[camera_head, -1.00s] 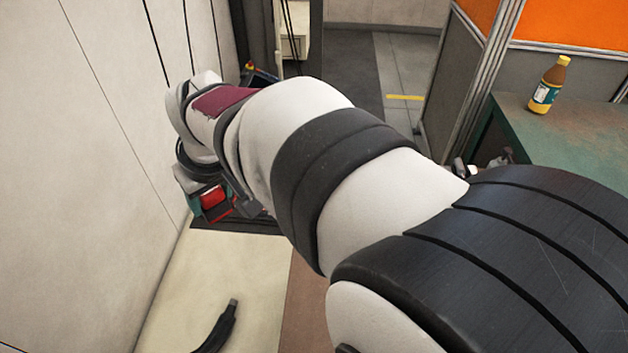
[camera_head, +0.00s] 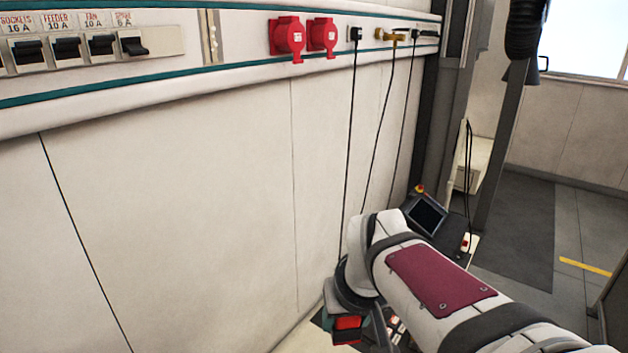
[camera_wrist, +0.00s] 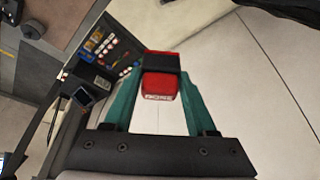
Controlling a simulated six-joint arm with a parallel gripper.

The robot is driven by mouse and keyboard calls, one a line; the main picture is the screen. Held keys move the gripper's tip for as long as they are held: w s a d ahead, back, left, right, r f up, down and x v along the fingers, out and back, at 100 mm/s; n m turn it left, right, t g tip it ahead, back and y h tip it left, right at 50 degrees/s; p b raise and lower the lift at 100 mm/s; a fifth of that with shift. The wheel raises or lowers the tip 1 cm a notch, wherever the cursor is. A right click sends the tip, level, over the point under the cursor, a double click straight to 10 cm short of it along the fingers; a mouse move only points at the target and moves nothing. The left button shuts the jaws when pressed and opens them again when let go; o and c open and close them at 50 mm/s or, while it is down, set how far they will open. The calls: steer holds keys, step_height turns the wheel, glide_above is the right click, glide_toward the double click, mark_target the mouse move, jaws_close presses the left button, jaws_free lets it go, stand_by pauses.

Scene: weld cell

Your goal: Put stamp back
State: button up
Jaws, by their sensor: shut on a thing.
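In the wrist view, a red and black stamp (camera_wrist: 160,82) sits between the green fingers of my gripper (camera_wrist: 155,95), which is shut on it. Pale lettering shows on the red face of the stamp. In the head view, the red of the stamp (camera_head: 347,323) shows at my gripper (camera_head: 345,328), low in the picture beside the pale wall. The gripper is partly cut by my own arm there. I cannot tell which place belongs to the stamp.
The wall carries a row of switches (camera_head: 75,46), red sockets (camera_head: 287,37) and plugs with hanging cables (camera_head: 350,150). A dark-screened panel (camera_head: 425,214) stands beyond my wrist. The wrist view shows a tray with several coloured small things (camera_wrist: 103,46).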

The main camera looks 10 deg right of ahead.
steer(key=w+d+f+m+h, duration=0.1)
steer(key=w+d+f+m, duration=0.3)
steer(key=d, duration=1.1)
steer(key=w+d+f+n, duration=0.15)
steer(key=d+f, duration=0.55)
steer(key=d, duration=0.7)
steer(key=s+d+f+m, duration=0.1)
steer(key=s+d+f, duration=0.15)
steer(key=d, duration=0.35)
steer(key=s+d+f+m, duration=0.1)
steer(key=s+d+f, duration=0.15)
steer(key=d, duration=0.25)
steer(key=shift+h, duration=0.4)
step_height(320, 180, down, 10)
steer(key=shift+d+f, duration=0.15)
steer(key=shift+f, duration=0.4)
steer(key=o, duration=1.1)
steer(key=shift+c, duration=0.2)
steer(key=shift+r, duration=0.1)
